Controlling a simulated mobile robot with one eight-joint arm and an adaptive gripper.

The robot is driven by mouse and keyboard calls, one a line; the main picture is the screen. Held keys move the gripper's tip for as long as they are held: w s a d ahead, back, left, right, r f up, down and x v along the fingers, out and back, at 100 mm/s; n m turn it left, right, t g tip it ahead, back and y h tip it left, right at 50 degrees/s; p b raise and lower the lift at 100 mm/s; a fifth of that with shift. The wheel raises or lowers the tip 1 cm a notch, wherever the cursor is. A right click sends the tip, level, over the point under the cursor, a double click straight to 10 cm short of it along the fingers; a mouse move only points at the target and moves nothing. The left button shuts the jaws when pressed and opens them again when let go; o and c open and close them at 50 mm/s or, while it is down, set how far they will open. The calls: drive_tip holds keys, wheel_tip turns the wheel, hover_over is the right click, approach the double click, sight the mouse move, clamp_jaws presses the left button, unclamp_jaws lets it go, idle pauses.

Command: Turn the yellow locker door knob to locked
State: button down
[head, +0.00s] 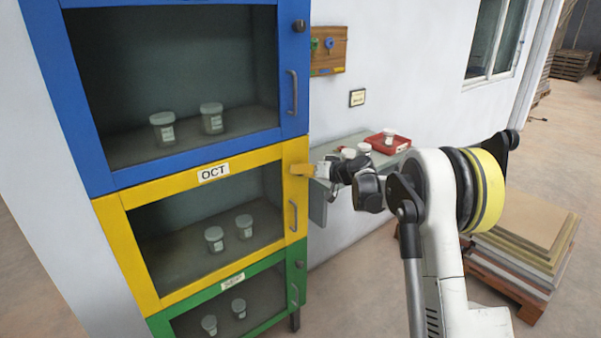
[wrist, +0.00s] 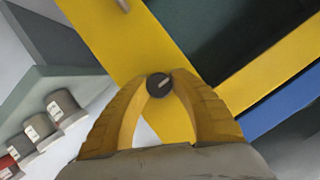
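The yellow locker door (head: 182,186) is the middle one of a stack of three, with an "OCT" label and a dark window. Its small dark round knob (wrist: 159,86) has a pale mark that runs at a slant in the wrist view. My gripper (head: 301,169) is at the upper right corner of the yellow door. In the wrist view its two yellow fingertips (wrist: 161,79) lie on either side of the knob and appear to touch it. In the head view the fingers hide the knob.
A blue locker (head: 292,124) is above and a green one (head: 296,258) below. The yellow door's handle (head: 293,216) is below my gripper. A grey shelf with a red tray (head: 384,145) and jars is behind my wrist. Stacked boards (head: 530,220) stand at right.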

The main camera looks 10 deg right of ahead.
drive_tip(key=shift+m, duration=0.3)
drive_tip(key=m+y, duration=0.2)
drive_tip(key=shift+m, duration=0.4)
drive_tip(key=m+y, duration=0.1)
drive_tip(key=m, duration=0.2)
drive_tip(key=shift+f+m+y, duration=0.1)
drive_tip(key=shift+m+y, duration=0.2)
drive_tip(key=shift+y, duration=0.1)
drive_tip(key=m, duration=0.2)
drive_tip(key=m+y+b, duration=0.1)
drive_tip(key=shift+m+t+y, duration=0.3)
drive_tip(key=shift+m, duration=0.1)
drive_tip(key=shift+m+t+y+b, duration=0.4)
drive_tip(key=shift+m+t+b, duration=0.15)
drive_tip(key=shift+m, duration=1.35)
drive_tip(key=c, duration=1.1)
unclamp_jaws()
drive_tip(key=shift+a, duration=0.1)
